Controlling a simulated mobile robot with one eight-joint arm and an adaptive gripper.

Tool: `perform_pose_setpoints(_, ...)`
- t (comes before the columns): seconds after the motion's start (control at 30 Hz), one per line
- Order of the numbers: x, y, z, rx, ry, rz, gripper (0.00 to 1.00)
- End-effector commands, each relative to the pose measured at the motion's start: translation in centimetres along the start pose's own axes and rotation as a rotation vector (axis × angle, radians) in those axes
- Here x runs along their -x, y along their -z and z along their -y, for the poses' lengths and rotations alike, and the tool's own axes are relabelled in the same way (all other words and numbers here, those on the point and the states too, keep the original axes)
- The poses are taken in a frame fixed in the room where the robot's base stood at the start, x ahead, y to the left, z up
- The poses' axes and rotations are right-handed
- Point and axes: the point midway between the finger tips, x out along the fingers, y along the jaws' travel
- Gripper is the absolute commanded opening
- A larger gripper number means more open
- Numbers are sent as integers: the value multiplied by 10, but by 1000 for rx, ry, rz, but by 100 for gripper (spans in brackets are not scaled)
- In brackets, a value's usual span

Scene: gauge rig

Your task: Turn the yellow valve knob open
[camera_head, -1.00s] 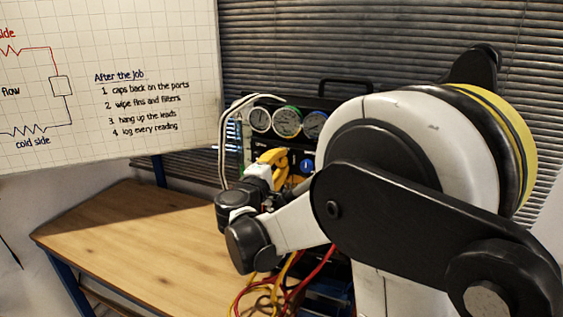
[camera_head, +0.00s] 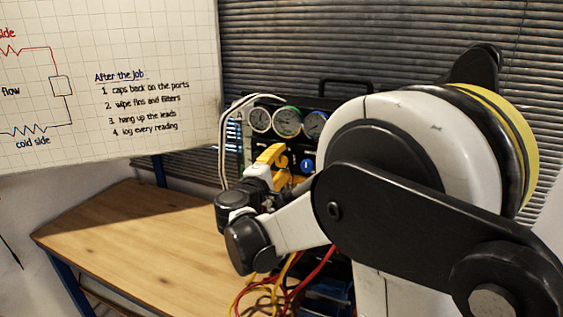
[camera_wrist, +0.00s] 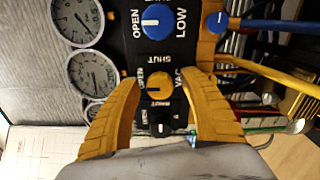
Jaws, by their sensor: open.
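The yellow valve knob (camera_wrist: 158,86) is on the black panel in the wrist view, beside the word VAC, with OPEN and SHUT lettering around it. Its pointer direction is too small to tell. My gripper (camera_wrist: 163,77) is open, with one yellow finger on each side of the knob. Gaps show between the fingers and the knob in the picture; how far the fingertips are from the panel I cannot tell. In the head view my gripper's yellow fingers (camera_head: 271,157) are in front of the panel and the yellow knob is not discernible.
A blue knob (camera_wrist: 157,20) marked LOW and a dark knob (camera_wrist: 160,129) flank the yellow one. Round gauges (camera_wrist: 92,74) line the panel. Hoses (camera_wrist: 270,72) run off to the right. The wooden bench (camera_head: 140,240) has clear room at left.

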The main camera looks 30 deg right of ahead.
Motion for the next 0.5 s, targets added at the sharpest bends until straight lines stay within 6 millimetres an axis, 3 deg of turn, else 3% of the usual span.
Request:
perform_pose_setpoints(0.17, 26, 1, 0, 0, -1, -4, 52)
perform_pose_setpoints(0.5, 98, 1, 0, 0, -1, -5, 52)
